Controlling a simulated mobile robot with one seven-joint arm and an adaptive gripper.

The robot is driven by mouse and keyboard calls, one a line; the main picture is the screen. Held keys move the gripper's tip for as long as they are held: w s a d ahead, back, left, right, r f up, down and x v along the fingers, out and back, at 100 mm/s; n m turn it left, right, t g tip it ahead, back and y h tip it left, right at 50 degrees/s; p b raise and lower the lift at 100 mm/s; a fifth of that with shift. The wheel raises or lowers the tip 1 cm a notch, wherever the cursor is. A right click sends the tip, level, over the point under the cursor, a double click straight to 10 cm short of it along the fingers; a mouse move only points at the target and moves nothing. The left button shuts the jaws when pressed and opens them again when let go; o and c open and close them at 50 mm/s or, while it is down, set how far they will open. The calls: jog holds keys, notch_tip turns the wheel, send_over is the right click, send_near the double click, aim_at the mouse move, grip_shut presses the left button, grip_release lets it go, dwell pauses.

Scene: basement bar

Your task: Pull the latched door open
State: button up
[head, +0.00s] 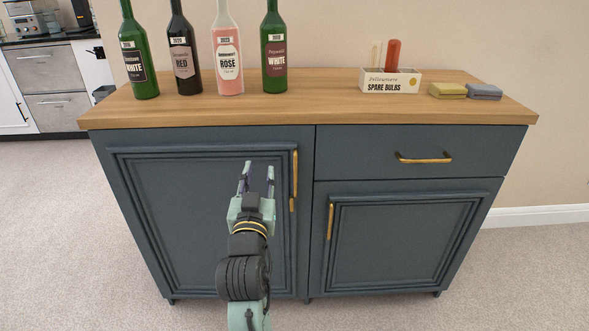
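A blue-grey cabinet stands ahead with two doors, both shut. The left door (190,215) is tall and panelled, with a vertical brass handle (295,174) near its right edge; a small wider brass piece shows at the handle's lower end. The right door (400,240) is shorter, with a vertical brass handle (330,221) near its left edge. No separate latch is clear on either door. My gripper (257,171) is open, its two fingers apart with nothing between them. It is in front of the left door, a little left of that door's handle and apart from it in the picture.
A shut drawer (410,155) with a horizontal brass handle is above the right door. On the wooden top (320,97) stand several bottles, a spare-bulbs box (390,84) and two sponges, one yellow (447,90). The carpet (60,230) left of the cabinet is clear.

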aim_at(295, 168)
jog(key=d+f+m+g+h, duration=0.1)
jog(key=d+f+g+h, duration=0.1)
jog(key=d+f, duration=0.35)
jog(key=w+d, duration=0.1)
jog(key=w, duration=0.5)
jog(key=w+d, duration=0.1)
jog(key=w, duration=0.2)
jog(key=shift+w+d+r, duration=0.3)
jog(key=shift+w, duration=0.1)
jog(key=shift+w+d, duration=0.1)
jog(key=shift+w, duration=0.45)
jog(key=shift+c, duration=0.5)
grip_shut()
